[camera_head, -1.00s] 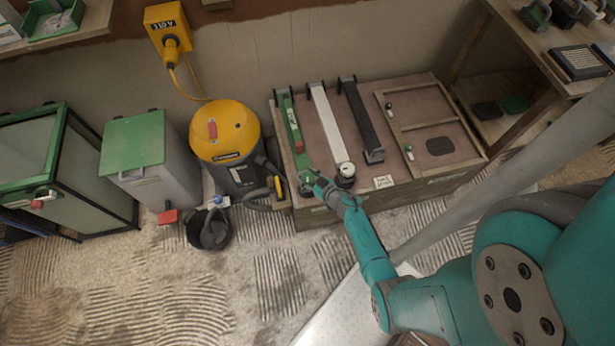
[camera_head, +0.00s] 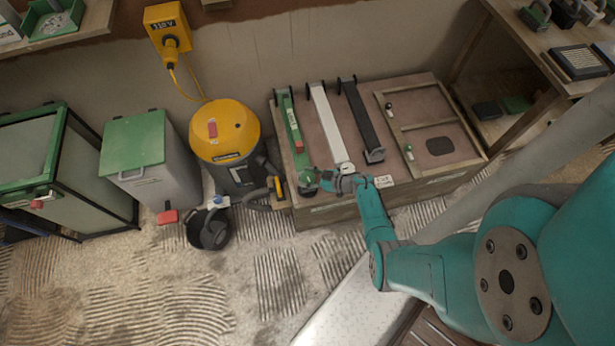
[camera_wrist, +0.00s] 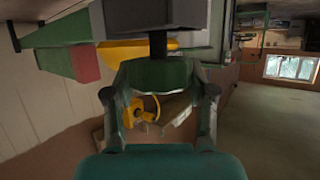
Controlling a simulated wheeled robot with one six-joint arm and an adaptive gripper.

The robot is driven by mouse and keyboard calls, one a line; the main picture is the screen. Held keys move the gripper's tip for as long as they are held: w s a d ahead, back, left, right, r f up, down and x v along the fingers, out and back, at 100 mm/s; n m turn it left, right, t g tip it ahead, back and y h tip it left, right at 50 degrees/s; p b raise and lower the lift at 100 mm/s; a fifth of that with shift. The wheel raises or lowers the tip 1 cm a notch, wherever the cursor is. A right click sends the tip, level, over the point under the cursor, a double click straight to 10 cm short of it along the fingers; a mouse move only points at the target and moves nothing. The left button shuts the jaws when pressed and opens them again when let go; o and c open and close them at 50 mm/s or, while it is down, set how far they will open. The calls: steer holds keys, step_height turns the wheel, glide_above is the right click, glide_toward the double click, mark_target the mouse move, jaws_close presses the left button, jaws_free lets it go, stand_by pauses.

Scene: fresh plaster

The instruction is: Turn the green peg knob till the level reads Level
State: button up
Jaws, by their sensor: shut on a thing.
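The green bar (camera_head: 292,122) with a red block (camera_head: 299,146) lies along the left of the slanted board. The green peg knob (camera_head: 307,177) is at its near end. My gripper (camera_head: 322,181) reaches it from the right and is shut on it. In the wrist view, my gripper's two fingers (camera_wrist: 160,92) flank a green piece, apparently the peg knob (camera_wrist: 158,72). The red block (camera_wrist: 84,63) shows there at the left. I cannot make out a level reading.
A white bar (camera_head: 325,118) and a black bar (camera_head: 360,118) lie to the right on the board (camera_head: 395,163); the white bar's near end is close to my gripper. A yellow vacuum (camera_head: 225,130) and a black bucket (camera_head: 210,232) stand left. A white card (camera_head: 385,181) is near my wrist.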

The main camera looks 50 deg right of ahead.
steer(key=o, duration=1.2)
steer(key=shift+c, duration=0.2)
steer(key=v, duration=0.7)
steer(key=shift+s, duration=0.25)
steer(key=shift+r, duration=0.1)
